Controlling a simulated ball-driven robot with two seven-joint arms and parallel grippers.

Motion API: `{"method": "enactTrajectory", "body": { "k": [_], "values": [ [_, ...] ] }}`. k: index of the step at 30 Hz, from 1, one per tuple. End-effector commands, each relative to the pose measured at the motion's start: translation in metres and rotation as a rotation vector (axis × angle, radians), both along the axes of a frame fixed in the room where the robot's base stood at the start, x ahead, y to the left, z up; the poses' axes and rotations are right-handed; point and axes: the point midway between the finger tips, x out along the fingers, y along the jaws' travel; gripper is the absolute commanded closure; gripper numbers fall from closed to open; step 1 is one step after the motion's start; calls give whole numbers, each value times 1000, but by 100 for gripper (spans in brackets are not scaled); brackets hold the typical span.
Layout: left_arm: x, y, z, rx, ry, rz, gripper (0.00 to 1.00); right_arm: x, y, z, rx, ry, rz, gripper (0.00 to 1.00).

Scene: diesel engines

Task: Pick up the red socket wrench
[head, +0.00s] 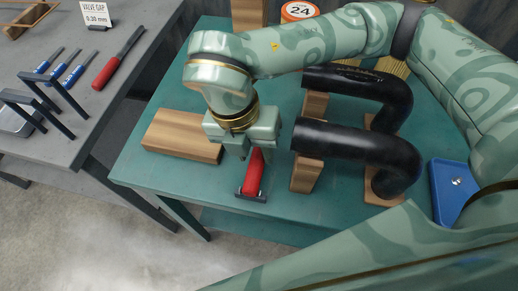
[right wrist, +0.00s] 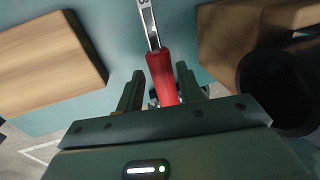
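The red socket wrench lies on the teal bench. In the head view its red handle (head: 253,174) shows just below my right gripper (head: 257,154). In the right wrist view the red handle (right wrist: 161,74) runs between the two fingers of my right gripper (right wrist: 158,72), with its silver shaft pointing away at the top. The fingers stand apart, one on each side of the handle, with a small gap visible at each side. The silver part is hidden behind the gripper in the head view. My left gripper is not in view.
A wooden block (head: 183,136) lies left of the wrench. Black curved pipes (head: 355,146) on wooden supports stand to the right, close to the gripper. A blue tray (head: 452,190) is at far right. A grey table (head: 125,88) holds other tools at left.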

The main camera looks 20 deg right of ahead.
Motion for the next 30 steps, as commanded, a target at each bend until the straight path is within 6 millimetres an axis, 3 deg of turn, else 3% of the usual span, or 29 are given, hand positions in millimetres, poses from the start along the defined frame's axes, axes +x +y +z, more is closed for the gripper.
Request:
{"method": "enactTrajectory", "body": {
  "k": [3,7,13,17,26,30],
  "values": [
    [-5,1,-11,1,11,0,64,-2,-6,-25,-1,8,0,63],
    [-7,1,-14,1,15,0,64,-3,-8,-38,1,4,-1,63],
    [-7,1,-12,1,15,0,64,-3,-8,-36,1,1,0,66],
    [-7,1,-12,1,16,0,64,-3,-8,-36,0,1,-1,100],
    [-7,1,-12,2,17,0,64,-3,-8,-34,1,-1,-1,100],
    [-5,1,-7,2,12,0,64,-3,-8,-24,1,-3,-1,100]
  ]
}}
